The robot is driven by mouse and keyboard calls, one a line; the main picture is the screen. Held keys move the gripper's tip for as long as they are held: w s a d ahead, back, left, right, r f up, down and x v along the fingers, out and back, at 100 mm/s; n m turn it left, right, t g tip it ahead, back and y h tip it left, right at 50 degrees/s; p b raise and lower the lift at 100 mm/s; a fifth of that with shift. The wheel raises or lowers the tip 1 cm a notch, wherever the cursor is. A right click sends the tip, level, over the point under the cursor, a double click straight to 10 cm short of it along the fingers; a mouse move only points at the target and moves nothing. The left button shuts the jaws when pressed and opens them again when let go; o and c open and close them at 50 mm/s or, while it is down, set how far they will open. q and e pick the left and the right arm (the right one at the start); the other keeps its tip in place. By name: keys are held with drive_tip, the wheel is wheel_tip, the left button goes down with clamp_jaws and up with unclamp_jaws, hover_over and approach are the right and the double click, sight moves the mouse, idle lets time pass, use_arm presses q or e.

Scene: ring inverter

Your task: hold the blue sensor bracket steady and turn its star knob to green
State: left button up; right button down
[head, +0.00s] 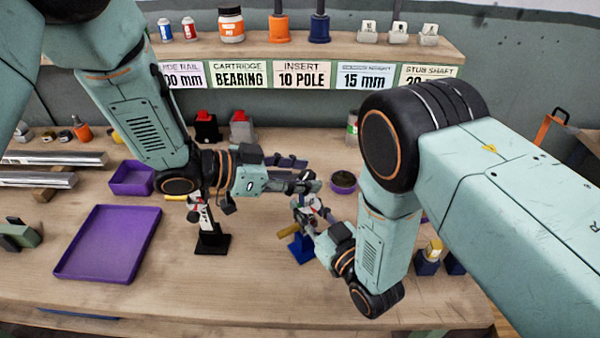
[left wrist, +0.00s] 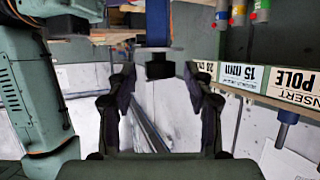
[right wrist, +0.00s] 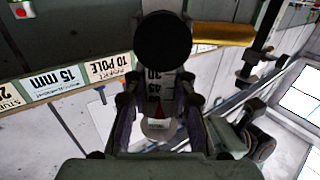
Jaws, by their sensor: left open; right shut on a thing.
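The blue sensor bracket (head: 301,248) stands on the bench with its blue base down and a yellow handle (head: 288,230) out to the left. My right gripper (head: 312,212) is shut on its upper part. My left gripper (head: 312,182) is open, just above and behind the bracket. In the left wrist view a blue post with a black block (left wrist: 160,66) shows between its fingertips; contact is unclear. I cannot make out the star knob clearly.
A black-based stand with a white scale (head: 212,240) stands left of the bracket, below my left arm. A purple tray (head: 108,243) and a purple bin (head: 131,178) lie further left. A labelled shelf (head: 300,50) runs along the back. The front bench is clear.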

use_arm(q)
clamp_jaws()
idle(0.3)
drive_tip(key=shift+w+m+g, duration=0.1)
drive_tip(key=shift+m+g, duration=0.2)
drive_tip(key=shift+g, duration=0.1)
drive_tip(key=m+g, duration=0.3)
drive_tip(key=m+g+h, duration=0.1)
drive_tip(key=g, duration=0.1)
drive_tip(key=shift+w+m, duration=0.3)
drive_tip(key=shift+w, duration=0.05)
drive_tip(key=m+g, duration=0.3)
drive_tip(key=g, duration=0.1)
drive_tip(key=shift+w+y, duration=0.15)
drive_tip(key=shift+y, duration=0.25)
drive_tip(key=shift+w+d+m+g+y, duration=0.15)
drive_tip(key=shift+m+g+y, duration=0.45)
drive_tip(key=shift+m+g, duration=0.85)
drive_tip(key=shift+m+g+y, duration=0.4)
drive_tip(key=shift+m+g, duration=0.05)
unclamp_jaws()
